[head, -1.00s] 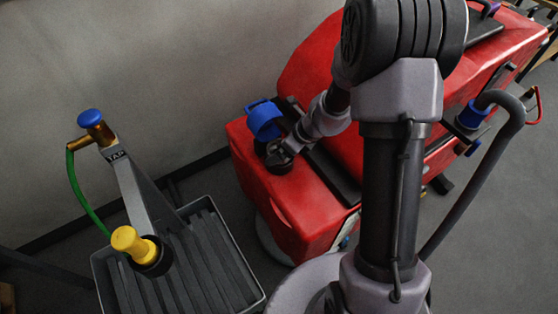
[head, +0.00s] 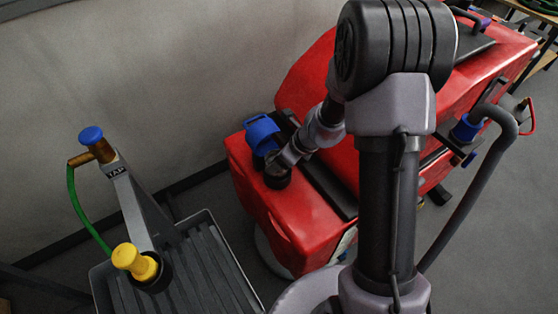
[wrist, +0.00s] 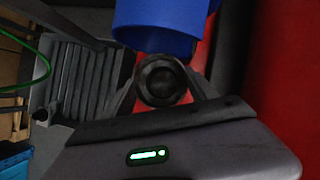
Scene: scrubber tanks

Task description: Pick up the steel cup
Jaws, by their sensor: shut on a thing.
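My gripper (head: 279,166) is at the near left end of the red scrubber (head: 285,222), beside a blue flip lid (head: 262,134). In the wrist view my gripper (wrist: 160,92) has its fingers closed on either side of a dark round piece (wrist: 161,80) with a ringed face. The dark piece also shows in the head view (head: 278,181), just below the blue lid. Whether this piece is the steel cup, I cannot tell; no bright steel cup shows elsewhere. The blue lid (wrist: 165,22) hangs right above the fingers in the wrist view.
A grey ribbed tray (head: 215,262) stands at left, with a post carrying a blue-topped tap (head: 91,136) and green hose (head: 78,215). A yellow-topped fitting (head: 133,260) is at the tray. A grey wall runs behind. A dark hose (head: 468,180) hangs at right.

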